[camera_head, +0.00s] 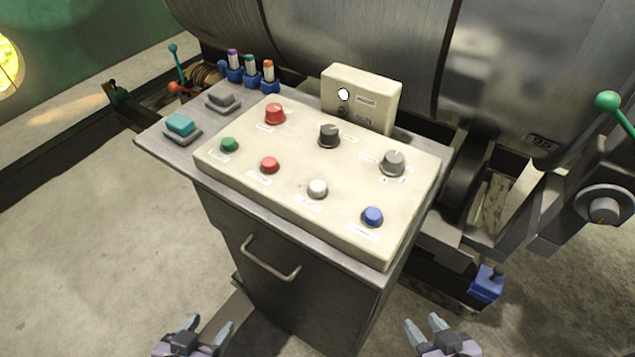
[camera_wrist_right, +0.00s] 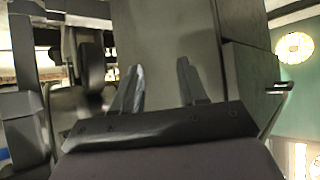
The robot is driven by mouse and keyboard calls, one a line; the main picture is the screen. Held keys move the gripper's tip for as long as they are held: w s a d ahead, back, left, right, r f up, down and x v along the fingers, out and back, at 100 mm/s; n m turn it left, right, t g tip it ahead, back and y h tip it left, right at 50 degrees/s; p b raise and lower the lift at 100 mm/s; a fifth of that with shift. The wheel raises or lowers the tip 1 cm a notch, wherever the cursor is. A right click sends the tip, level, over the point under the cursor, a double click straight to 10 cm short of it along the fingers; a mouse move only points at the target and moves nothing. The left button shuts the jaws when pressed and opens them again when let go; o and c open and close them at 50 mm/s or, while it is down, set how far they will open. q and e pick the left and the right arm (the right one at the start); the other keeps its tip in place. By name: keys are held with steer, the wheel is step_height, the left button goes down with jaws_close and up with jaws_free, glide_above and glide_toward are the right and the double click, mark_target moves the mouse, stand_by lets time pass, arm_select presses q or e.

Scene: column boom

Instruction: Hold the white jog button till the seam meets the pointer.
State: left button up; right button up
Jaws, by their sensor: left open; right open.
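The white jog button (camera_head: 317,188) sits in the front row of the cream control panel (camera_head: 225,168), between a red button and a blue button. Nothing touches it. My left gripper (camera_head: 206,325) is open and empty, low in front of the cabinet. My right gripper (camera_head: 428,322) is open and empty, low at the front right of the cabinet. Its open fingers also show in the right wrist view (camera_wrist_right: 158,85), with nothing between them.
The panel also carries a green button (camera_head: 229,145), red button (camera_head: 269,165), blue button (camera_head: 372,216) and several knobs. A small cream box (camera_head: 360,96) with a white lamp stands behind. The cabinet handle (camera_head: 270,262) juts forward.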

jaws_close()
stand_by(1.8)
